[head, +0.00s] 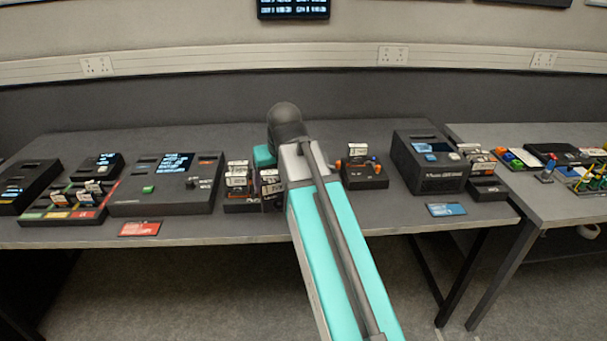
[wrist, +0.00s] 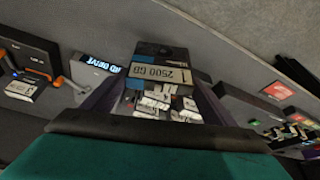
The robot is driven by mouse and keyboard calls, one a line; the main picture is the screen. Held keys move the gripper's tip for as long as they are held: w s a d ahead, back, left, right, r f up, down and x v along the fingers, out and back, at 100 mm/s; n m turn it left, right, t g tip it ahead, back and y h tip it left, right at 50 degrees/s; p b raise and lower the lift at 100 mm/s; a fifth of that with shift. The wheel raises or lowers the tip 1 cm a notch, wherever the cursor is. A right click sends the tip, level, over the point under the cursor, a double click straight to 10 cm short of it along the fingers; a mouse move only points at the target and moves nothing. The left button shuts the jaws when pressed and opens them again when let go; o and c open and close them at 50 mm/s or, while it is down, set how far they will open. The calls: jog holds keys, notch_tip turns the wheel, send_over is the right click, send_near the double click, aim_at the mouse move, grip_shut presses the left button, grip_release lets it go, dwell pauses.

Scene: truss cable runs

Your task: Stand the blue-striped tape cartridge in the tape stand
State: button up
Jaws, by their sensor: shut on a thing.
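My gripper (wrist: 158,85) is shut on a dark tape cartridge (wrist: 160,50) with a white label reading "2500 GB" in the wrist view. In the head view my arm hides most of the gripper; a white label (head: 270,182) shows just left of the arm. Beside it, a dark rack (head: 236,207) holds several white-labelled cartridges (head: 238,178). They appear beyond the held cartridge in the wrist view (wrist: 165,100). I cannot tell whether the held cartridge touches the rack, or which rack is the tape stand.
A black unit with a screen (head: 165,185) stands left of the rack. Right of my arm are a small dark unit with an orange knob (head: 365,178) and a black boxy device (head: 430,165). A red card (head: 139,229) and a blue card (head: 446,210) lie near the table's front edge.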

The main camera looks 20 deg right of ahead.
jog(key=a, duration=0.5)
jog(key=shift+w+a+f, duration=0.35)
jog(key=shift+w+f, duration=0.05)
jog(key=shift+d, duration=0.15)
